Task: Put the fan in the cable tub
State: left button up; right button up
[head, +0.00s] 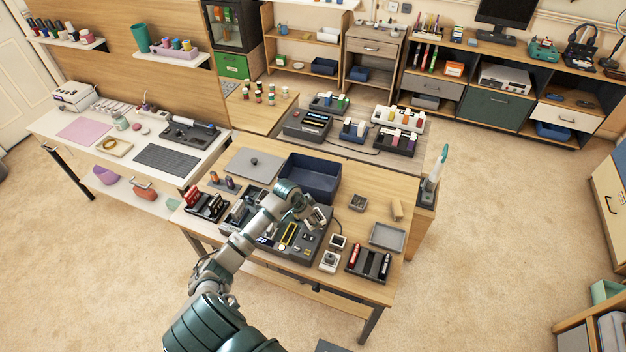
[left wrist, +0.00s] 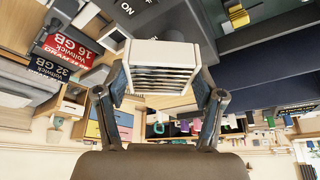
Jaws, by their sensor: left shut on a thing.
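My left gripper (head: 307,213) is shut on a small cream-framed block with dark slats, which I take to be the fan (head: 317,218). In the left wrist view the fan (left wrist: 163,68) sits between the two fingertips (left wrist: 165,92), its slatted side facing the camera. The gripper holds it near the front right corner of an open dark blue tub (head: 312,179), which looks like the cable tub and appears empty. I cannot tell exactly how high the fan is held. The right gripper is not in view.
A dark device board (head: 312,246) lies below my arm. Two small cream blocks (head: 338,242) (head: 328,262), a dark block (head: 357,202), a grey tray (head: 388,235) and a rack of red sticks (head: 368,264) stand to the right.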

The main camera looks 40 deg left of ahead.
aim_at(311, 178)
jog(key=i+j, duration=0.65)
jog(key=j, duration=0.2)
